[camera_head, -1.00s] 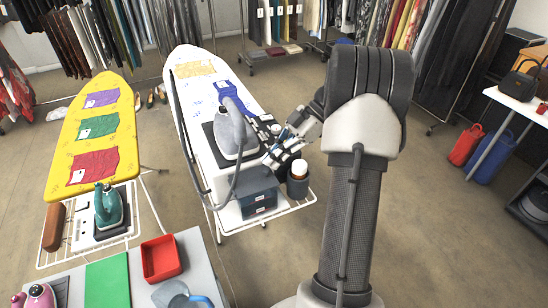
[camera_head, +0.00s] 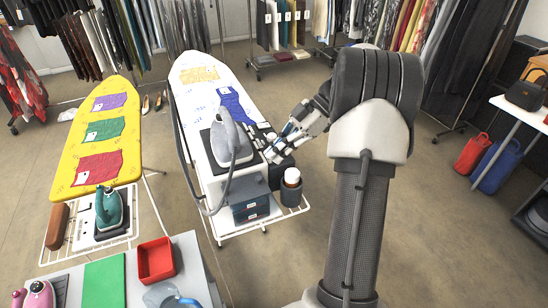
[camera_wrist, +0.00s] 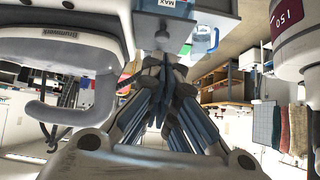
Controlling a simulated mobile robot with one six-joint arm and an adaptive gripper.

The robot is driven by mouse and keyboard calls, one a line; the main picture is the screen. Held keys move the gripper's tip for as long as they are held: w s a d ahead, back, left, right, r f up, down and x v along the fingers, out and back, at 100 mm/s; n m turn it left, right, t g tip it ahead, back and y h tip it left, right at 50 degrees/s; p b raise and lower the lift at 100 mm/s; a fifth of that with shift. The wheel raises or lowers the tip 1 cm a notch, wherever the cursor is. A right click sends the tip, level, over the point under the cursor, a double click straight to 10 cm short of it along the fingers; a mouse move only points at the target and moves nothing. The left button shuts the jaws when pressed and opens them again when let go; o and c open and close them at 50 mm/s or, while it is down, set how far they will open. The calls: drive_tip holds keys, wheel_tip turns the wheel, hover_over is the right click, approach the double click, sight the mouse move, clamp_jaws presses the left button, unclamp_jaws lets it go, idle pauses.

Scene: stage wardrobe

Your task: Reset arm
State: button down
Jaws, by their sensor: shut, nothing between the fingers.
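My gripper (camera_head: 270,147) is at the right edge of the white ironing board (camera_head: 203,72), beside the grey-and-white steam iron (camera_head: 229,142). In the wrist view its fingers (camera_wrist: 165,65) come together with nothing held between them. The iron shows large at the left of the wrist view (camera_wrist: 70,50). My arm reaches in from the lower right of the head view. Whether the fingers touch anything on the board's end is not clear.
A white-capped bottle (camera_head: 292,177) stands in a holder close below my gripper, beside dark drawers (camera_head: 250,207). A yellow ironing board (camera_head: 97,135) with a teal iron (camera_head: 108,208) stands left. A red tray (camera_head: 156,260) is in front.

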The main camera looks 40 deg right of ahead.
drive_tip(key=s+d+r+p, duration=0.1)
drive_tip(key=d, duration=0.5)
drive_tip(key=shift+r+p, duration=0.2)
drive_tip(key=shift+p, duration=0.1)
drive_tip(key=shift+s, duration=0.1)
